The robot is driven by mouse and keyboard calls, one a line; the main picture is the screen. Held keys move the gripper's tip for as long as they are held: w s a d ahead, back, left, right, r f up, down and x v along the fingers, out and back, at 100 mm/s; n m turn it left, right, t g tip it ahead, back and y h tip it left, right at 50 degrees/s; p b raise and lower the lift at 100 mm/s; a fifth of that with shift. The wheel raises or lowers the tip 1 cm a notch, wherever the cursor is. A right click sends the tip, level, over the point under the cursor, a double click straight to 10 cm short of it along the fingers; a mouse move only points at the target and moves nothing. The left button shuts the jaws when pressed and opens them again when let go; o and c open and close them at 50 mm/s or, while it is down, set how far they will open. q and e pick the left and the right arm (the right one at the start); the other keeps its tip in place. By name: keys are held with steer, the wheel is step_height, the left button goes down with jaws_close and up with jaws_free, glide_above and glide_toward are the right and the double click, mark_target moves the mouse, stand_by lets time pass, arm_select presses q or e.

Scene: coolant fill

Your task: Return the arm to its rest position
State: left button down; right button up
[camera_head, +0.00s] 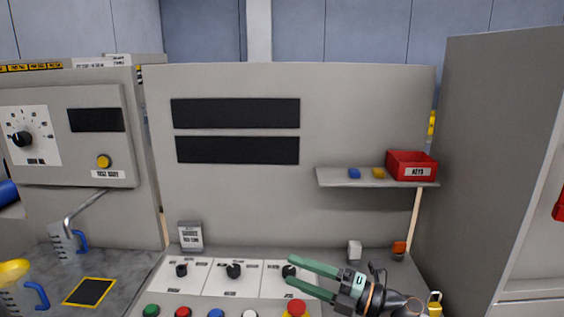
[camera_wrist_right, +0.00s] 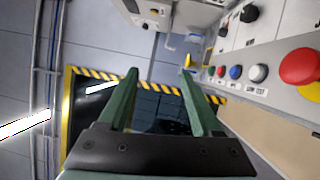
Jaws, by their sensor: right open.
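My right gripper (camera_head: 290,274) is in front of the console's sloped panel at the lower right in the head view. Its two green fingers point left and are apart, with nothing between them. The upper fingertip overlaps the rightmost black knob (camera_head: 288,271) in the picture; I cannot tell whether they touch. In the right wrist view the open fingers (camera_wrist_right: 160,85) show with floor and a yellow-black striped border beyond them. My left gripper is in neither view.
A red emergency button (camera_head: 295,308) and several coloured buttons line the console's front. A shelf (camera_head: 335,178) holds a red KEYS bin (camera_head: 411,166). A tall grey cabinet (camera_head: 490,150) stands at right. Clear jugs (camera_head: 63,245) with blue handles stand at left.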

steer(key=s+d+f+m+t+h, duration=0.4)
steer(key=s+d+f+m+h, duration=0.15)
steer(key=f+m, duration=0.45)
steer(key=s+d+f+m+t+h, duration=0.4)
steer(key=f+m+h, duration=0.2)
steer(key=f+m, duration=0.45)
steer(key=s+d+f+m+g+h, duration=0.1)
steer(key=s+f+m+g, duration=0.2)
steer(key=s+f, duration=0.3)
steer(key=s+d+f+m+g+h, duration=0.2)
steer(key=s+f+m, duration=0.4)
steer(key=s, duration=0.4)
steer(key=shift+s+d+g, duration=0.25)
steer(key=shift+d+g, duration=0.05)
steer(key=shift+g, duration=0.3)
